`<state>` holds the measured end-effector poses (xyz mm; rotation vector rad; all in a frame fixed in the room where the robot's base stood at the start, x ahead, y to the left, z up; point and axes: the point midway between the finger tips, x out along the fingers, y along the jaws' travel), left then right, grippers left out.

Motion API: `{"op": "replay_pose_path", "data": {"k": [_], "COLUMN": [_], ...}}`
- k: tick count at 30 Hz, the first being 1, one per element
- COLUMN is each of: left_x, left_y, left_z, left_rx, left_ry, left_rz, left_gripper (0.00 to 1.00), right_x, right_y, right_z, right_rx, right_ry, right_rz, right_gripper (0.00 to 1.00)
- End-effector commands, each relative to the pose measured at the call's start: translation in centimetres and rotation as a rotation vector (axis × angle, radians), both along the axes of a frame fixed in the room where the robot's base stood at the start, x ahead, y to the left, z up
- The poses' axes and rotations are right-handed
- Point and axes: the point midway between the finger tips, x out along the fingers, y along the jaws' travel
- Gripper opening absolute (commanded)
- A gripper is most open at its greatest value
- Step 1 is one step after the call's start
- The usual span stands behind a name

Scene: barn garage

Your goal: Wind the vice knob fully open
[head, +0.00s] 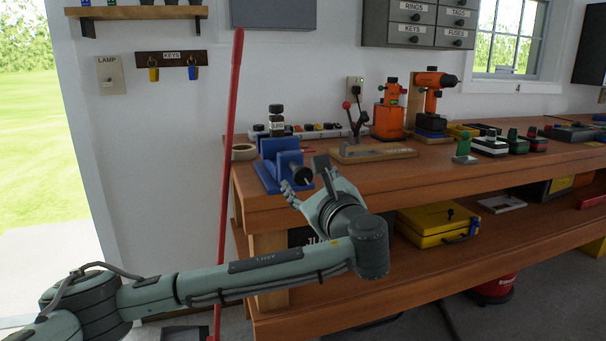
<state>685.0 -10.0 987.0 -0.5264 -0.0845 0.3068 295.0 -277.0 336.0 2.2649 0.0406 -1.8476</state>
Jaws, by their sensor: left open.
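A blue vice (268,172) stands on the left front corner of the wooden workbench. Its dark knob and screw (301,172) face right, toward my gripper, and are partly hidden by it. My left gripper (305,178) is open, with one finger low beside the vice base and the other raised to the right of the knob. The knob appears to lie between or just behind the fingers; I cannot tell whether they touch it. My right gripper is not in view.
A red pole (229,170) leans upright left of the workbench (400,180). A wooden board with a lever clamp (372,152) lies to the right. A yellow case (437,222) sits on the lower shelf.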

Motion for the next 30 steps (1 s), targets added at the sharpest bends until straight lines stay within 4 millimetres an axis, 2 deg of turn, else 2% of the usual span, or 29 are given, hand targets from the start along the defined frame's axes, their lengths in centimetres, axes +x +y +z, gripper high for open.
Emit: {"op": "replay_pose_path", "data": {"k": [5, 13, 25, 30], "left_x": [1.4, 1.6, 1.5, 1.5], "left_y": [0.5, 0.5, 0.5, 0.5], "left_z": [0.0, -0.1, -0.1, -0.1], "left_rx": [-0.001, -0.002, -0.002, -0.009], "left_ry": [-0.001, 0.001, 0.001, -0.001], "left_rz": [0.001, 0.0, 0.0, 0.0], "left_gripper": [0.54, 0.54, 0.05, 0.04], "right_x": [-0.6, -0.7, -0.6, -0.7], "right_y": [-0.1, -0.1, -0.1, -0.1], "right_z": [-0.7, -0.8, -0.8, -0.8], "right_rx": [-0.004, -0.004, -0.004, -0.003], "right_ry": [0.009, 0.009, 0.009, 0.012], "right_rz": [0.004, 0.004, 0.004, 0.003], "right_gripper": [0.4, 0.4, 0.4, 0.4]}}
